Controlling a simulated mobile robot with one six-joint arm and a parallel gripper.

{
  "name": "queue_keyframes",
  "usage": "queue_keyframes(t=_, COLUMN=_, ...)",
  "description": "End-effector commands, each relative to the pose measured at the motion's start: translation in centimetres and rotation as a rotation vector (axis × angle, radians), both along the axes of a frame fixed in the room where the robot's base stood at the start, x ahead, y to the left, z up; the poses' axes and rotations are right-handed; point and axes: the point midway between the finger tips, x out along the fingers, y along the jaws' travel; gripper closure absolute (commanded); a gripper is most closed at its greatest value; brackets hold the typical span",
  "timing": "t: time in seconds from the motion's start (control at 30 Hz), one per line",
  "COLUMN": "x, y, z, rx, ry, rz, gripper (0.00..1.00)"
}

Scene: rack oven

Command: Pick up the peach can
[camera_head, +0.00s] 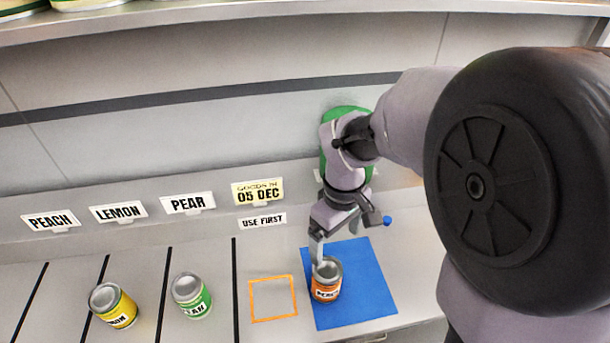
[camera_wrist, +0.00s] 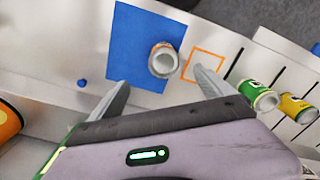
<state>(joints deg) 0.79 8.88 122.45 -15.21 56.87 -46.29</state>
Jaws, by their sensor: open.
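The peach can (camera_head: 326,283) is orange with a silver top and a white label. It stands upright on the left part of the blue mat (camera_head: 365,270). My gripper (camera_head: 338,240) is open and empty, above and behind the can in the head view. In that view one finger overlaps the can's top edge, and I cannot tell whether it touches. In the wrist view the can (camera_wrist: 163,61) shows beyond the fingertips, between the lines of the two open fingers (camera_wrist: 160,82), nearer the right one.
A yellow lemon can (camera_head: 115,307) and a green pear can (camera_head: 192,297) stand in divided lanes on the left. An empty orange square outline (camera_head: 272,299) lies left of the mat. Label cards such as the peach card (camera_head: 51,220) line the back. A small blue ball (camera_head: 387,220) shows behind the mat.

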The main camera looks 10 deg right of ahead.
Motion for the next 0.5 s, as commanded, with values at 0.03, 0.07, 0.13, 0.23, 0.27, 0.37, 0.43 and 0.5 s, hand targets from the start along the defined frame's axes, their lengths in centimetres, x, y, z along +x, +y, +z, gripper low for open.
queue_keyframes(t=0.03, x=-0.1, y=0.0, z=-2.2, rx=0.000, ry=0.004, rz=0.000, gripper=0.08)
queue_keyframes(t=0.07, x=-0.2, y=0.0, z=-3.2, rx=0.000, ry=0.006, rz=0.000, gripper=0.08)
queue_keyframes(t=0.13, x=-0.1, y=0.0, z=-5.5, rx=0.001, ry=0.005, rz=-0.002, gripper=0.08)
queue_keyframes(t=0.23, x=-0.1, y=0.0, z=-8.3, rx=0.000, ry=0.004, rz=-0.002, gripper=0.08)
queue_keyframes(t=0.27, x=-0.1, y=0.1, z=-8.9, rx=0.000, ry=0.004, rz=-0.003, gripper=0.08)
queue_keyframes(t=0.37, x=-0.1, y=0.1, z=-10.4, rx=0.000, ry=0.001, rz=-0.003, gripper=0.08)
queue_keyframes(t=0.43, x=-0.1, y=0.1, z=-10.9, rx=0.000, ry=0.001, rz=-0.003, gripper=0.08)
queue_keyframes(t=0.5, x=0.0, y=0.1, z=-11.4, rx=0.001, ry=0.001, rz=-0.003, gripper=0.08)
